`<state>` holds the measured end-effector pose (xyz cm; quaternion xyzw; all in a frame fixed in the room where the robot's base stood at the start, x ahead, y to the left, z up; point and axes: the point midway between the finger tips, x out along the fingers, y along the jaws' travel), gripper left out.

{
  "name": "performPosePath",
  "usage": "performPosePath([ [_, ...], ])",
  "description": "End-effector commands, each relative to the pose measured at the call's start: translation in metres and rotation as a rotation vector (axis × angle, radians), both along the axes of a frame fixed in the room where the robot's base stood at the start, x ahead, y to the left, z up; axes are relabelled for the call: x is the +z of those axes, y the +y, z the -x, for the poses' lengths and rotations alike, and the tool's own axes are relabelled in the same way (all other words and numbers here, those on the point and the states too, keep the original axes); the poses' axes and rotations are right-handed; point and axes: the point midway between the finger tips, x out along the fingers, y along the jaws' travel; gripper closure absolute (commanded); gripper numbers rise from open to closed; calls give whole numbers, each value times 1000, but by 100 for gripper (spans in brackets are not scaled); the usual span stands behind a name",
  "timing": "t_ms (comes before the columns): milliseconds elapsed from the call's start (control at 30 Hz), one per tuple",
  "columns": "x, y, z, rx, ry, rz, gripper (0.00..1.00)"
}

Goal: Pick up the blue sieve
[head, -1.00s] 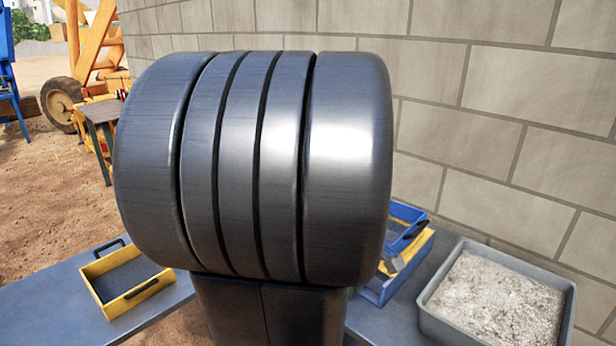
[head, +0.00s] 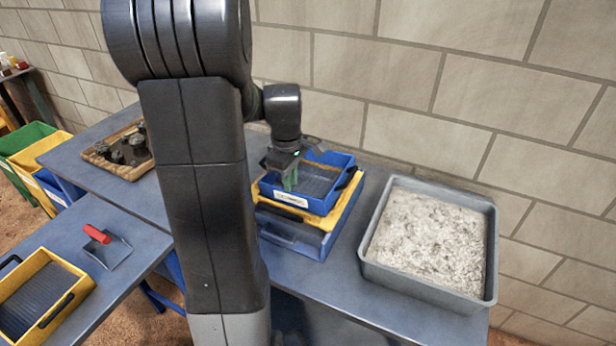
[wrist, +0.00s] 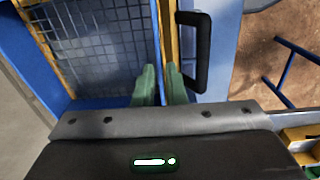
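My gripper (head: 290,182) points down at the blue sieve's near-left side. In the wrist view, the green fingers of my gripper (wrist: 162,85) stand close together with a narrow gap, at the edge between the mesh (wrist: 100,40) and a yellow strip (wrist: 168,25). Whether they touch or clamp the wall is unclear.
A grey tub of pale gravel (head: 372,265) stands right of the stack. A yellow sieve (head: 80,292) and a red-handled scoop (head: 105,250) lie on the left table. A wooden tray of dark rocks (head: 100,158) is behind. A block wall (head: 450,60) closes the back.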

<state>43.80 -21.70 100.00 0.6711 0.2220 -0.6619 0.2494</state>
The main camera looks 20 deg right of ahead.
Motion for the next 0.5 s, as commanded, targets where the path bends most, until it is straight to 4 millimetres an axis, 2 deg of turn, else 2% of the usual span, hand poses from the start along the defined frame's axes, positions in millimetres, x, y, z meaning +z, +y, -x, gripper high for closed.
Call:
performPosePath([
  [167,-12,0,-1,0,2,-1,89],
  [400,-45,-1,-3,0,3,-1,89],
  [500,-53,-2,-3,0,2,-1,89],
])
